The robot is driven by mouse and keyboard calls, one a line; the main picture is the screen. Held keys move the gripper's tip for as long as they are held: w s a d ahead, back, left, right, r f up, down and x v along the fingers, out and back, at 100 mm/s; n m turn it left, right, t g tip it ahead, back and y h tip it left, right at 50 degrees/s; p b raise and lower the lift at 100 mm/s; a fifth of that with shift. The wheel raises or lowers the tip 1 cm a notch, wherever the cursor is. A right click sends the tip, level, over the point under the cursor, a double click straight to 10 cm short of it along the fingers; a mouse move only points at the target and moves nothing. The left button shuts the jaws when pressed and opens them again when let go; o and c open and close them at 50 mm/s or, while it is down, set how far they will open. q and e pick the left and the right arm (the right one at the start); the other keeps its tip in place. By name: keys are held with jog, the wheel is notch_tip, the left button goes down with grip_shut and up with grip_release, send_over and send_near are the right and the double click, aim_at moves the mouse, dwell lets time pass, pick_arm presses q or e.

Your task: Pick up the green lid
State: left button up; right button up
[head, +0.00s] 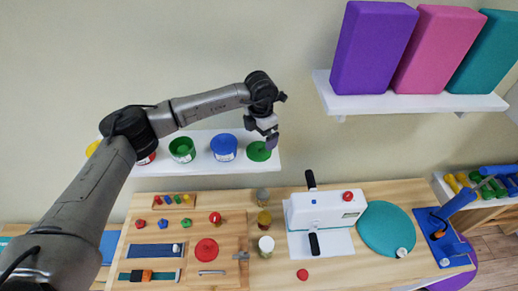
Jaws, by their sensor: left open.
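The green lid (257,151) is a flat round disc lying near the right end of the white wall shelf (205,160). My left gripper (271,140) is open. Its fingers point down at the right edge of the lid, partly in front of it. I cannot tell whether they touch it. My right gripper is not in view.
On the same shelf stand a blue tub (224,147) and a green tub (182,149), left of the lid. An upper shelf (410,103) holds purple, pink and teal blocks at the right. Below is a wooden table (340,275) with a white device (322,211).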

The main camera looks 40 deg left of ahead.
aim_at(261, 146)
pick_arm(q)
jog(key=shift+f+p, duration=0.3)
jog(key=shift+f, duration=0.2)
notch_tip(261, 146, down, 3)
jog(key=shift+d+f+p, duration=0.1)
jog(key=shift+p, duration=0.5)
jog(key=shift+f, duration=0.6)
jog(key=c, duration=0.6)
jog(key=shift+r, duration=0.1)
